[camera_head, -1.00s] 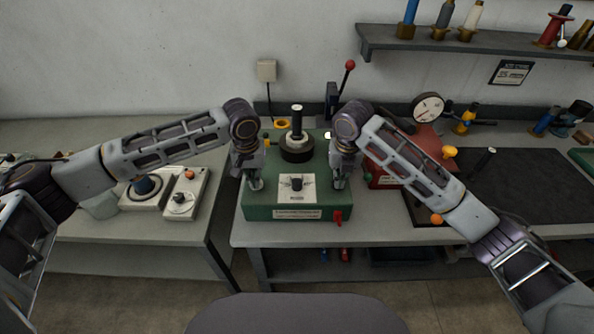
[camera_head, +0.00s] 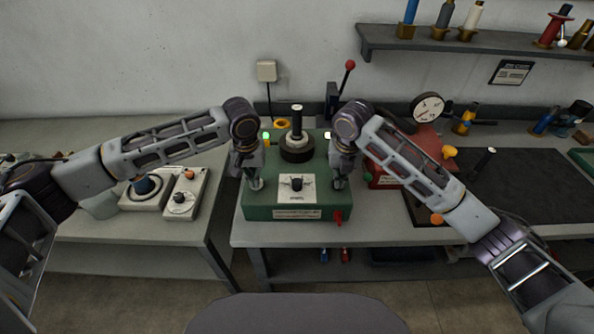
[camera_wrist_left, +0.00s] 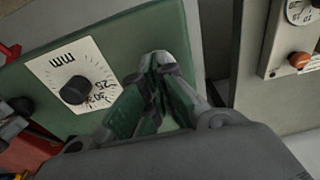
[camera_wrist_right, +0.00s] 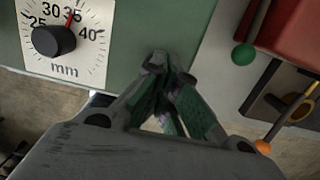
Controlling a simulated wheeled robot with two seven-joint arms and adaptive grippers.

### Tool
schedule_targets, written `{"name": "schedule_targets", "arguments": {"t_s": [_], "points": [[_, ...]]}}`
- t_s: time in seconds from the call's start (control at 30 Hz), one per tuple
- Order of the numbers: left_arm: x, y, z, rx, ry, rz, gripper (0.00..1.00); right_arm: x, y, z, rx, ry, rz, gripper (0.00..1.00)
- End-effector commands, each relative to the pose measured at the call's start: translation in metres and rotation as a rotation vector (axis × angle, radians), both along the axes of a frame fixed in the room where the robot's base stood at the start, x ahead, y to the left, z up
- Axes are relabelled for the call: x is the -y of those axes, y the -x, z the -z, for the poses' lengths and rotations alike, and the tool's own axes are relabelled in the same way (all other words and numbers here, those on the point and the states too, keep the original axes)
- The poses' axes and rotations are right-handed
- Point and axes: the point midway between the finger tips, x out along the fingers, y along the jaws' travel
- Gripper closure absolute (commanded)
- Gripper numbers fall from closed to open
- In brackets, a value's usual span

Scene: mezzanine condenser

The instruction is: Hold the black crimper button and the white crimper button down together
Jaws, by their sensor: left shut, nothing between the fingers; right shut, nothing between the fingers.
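The green crimper (camera_head: 297,213) stands on the bench, with a black dial knob (camera_head: 296,184) on a white scale plate on its top. My left gripper (camera_head: 256,186) is shut and empty, pointing down at the crimper's left side. My right gripper (camera_head: 339,186) is shut and empty, pointing down at its right side. The left wrist view shows the left fingertips (camera_wrist_left: 160,60) against the green top, and the right wrist view shows the right fingertips (camera_wrist_right: 158,60) likewise. Neither the black nor the white crimper button is visible; the fingertips may cover them. Contact cannot be told.
A green lamp (camera_head: 266,137) glows at the crimper's back left, and a pale lamp (camera_head: 327,135) sits at back right. A black post (camera_head: 297,125) rises behind the dial. A red gauge device (camera_head: 428,145) stands to the right. A white control box (camera_head: 183,196) is on the left table.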

Motion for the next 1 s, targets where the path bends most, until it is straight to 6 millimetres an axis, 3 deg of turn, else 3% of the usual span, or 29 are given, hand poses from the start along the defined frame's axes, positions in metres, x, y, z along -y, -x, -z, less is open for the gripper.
{"name": "schedule_targets", "arguments": {"t_s": [1.0], "points": [[0.0,0.0,-0.067,0.0,0.0,0.001,1.0,0.0,0.0,0.001,-0.001,0.001,0.0,1.0]]}}
